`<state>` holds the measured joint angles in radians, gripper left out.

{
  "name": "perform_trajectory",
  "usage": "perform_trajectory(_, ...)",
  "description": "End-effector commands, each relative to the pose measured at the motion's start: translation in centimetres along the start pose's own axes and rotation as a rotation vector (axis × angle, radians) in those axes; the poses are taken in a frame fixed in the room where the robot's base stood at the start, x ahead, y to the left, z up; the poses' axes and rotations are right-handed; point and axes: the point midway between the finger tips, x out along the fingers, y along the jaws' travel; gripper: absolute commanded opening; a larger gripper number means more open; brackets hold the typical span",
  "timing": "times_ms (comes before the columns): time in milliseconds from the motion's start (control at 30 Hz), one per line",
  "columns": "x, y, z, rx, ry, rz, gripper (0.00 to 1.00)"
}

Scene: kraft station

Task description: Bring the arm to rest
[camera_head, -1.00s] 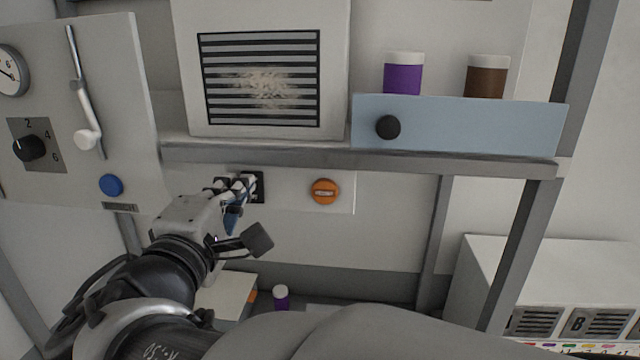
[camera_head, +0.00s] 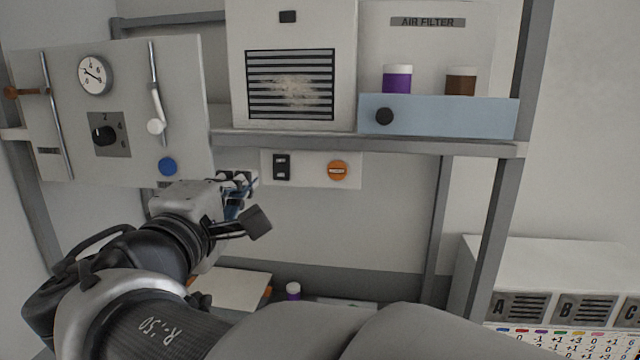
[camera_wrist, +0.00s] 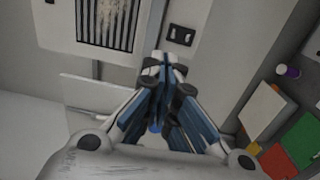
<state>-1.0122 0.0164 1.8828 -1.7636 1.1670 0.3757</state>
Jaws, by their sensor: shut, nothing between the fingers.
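My gripper (camera_head: 240,186) is in front of the shelf station, just left of the black rocker switch (camera_head: 282,167) in the head view. It is shut and empty. In the wrist view my gripper (camera_wrist: 161,62) has its blue and grey fingers together, pointing toward the panel. The rocker switch (camera_wrist: 180,36) shows just beyond and to the right of the fingertips there. The fingertips appear apart from the switch, but the exact gap cannot be told. My arm reaches up from the lower left of the head view.
The left panel holds a gauge (camera_head: 95,75), black dial (camera_head: 104,136), white-knobbed lever (camera_head: 156,126) and blue button (camera_head: 167,166). An orange knob (camera_head: 337,170) is right of the switch. A blue-grey bin (camera_head: 440,117) fronts purple and brown jars. A lidded purple bottle (camera_head: 293,291) stands below.

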Motion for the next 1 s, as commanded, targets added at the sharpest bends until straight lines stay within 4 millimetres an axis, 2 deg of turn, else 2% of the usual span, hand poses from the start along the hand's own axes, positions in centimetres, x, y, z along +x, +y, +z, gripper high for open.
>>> perform_trajectory(267, 0.2, -0.4, 0.6, 0.003, -0.011, -0.01, 0.0)
perform_trajectory(367, 0.8, -2.2, 3.0, 0.016, -0.056, -0.058, 0.0)
perform_trajectory(433, 1.2, -4.5, 6.2, 0.038, -0.116, -0.119, 0.0)
perform_trajectory(567, 1.2, -10.6, 13.9, 0.11, -0.26, -0.281, 0.0)
perform_trajectory(600, 0.7, -12.6, 16.3, 0.139, -0.306, -0.333, 0.0)
perform_trajectory(667, -0.3, -15.7, 19.7, 0.189, -0.375, -0.413, 0.0)
perform_trajectory(800, -4.2, -23.2, 26.5, 0.347, -0.53, -0.596, 0.0)
perform_trajectory(867, -6.4, -26.6, 28.8, 0.434, -0.593, -0.674, 0.0)
perform_trajectory(900, -8.1, -28.9, 30.1, 0.499, -0.634, -0.724, 0.0)
perform_trajectory(1000, -12.8, -34.7, 32.2, 0.696, -0.729, -0.84, 0.0)
